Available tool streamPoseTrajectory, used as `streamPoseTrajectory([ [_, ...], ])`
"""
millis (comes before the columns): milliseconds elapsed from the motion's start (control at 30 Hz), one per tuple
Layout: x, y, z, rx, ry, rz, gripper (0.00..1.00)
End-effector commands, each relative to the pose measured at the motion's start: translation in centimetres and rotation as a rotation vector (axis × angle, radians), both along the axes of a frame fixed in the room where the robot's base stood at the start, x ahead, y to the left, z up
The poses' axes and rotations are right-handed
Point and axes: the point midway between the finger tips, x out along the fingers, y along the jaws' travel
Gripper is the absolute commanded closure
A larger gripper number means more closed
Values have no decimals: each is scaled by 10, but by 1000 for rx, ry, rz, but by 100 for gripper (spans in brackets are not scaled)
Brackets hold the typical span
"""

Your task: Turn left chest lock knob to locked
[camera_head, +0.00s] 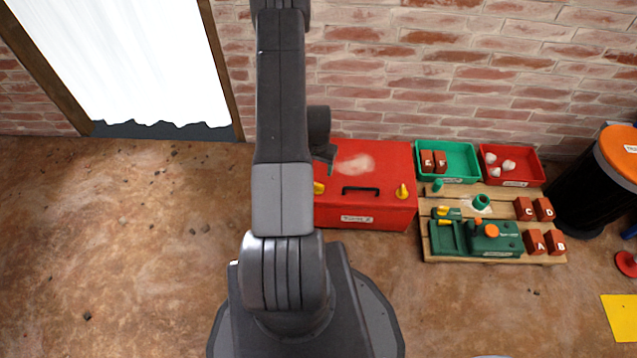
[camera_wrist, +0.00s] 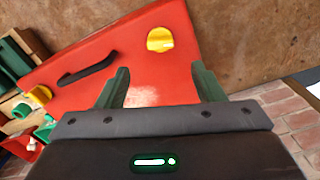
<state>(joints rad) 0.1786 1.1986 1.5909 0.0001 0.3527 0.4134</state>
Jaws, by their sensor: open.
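The red chest (camera_head: 385,215) stands against the brick wall, with a dark handle (camera_head: 360,190) between two yellow knobs on its lid. The left knob (camera_head: 319,187) is partly hidden by my arm in the head view. In the wrist view the left knob (camera_wrist: 160,39) lies ahead of and between my fingertips, apart from them. The right knob (camera_head: 402,191) also shows in the wrist view (camera_wrist: 41,94). My gripper (camera_wrist: 163,75) is open and empty over the red lid. In the head view it is mostly hidden behind my arm. I cannot tell the lock state.
Right of the chest are a green tray (camera_head: 446,178), a red tray (camera_head: 538,180) and a wooden board (camera_head: 437,256) with a green device and lettered red blocks. A black bin with an orange top (camera_head: 620,150) stands far right. The floor at left is clear.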

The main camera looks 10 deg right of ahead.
Motion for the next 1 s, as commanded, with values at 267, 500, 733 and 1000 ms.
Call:
streamPoseTrajectory([
  [267,0,0,-64,0,1,1,38],
  [500,0,0,-93,0,0,1,38],
  [733,0,0,-99,0,0,1,38],
  [1000,0,0,-98,0,0,1,58],
])
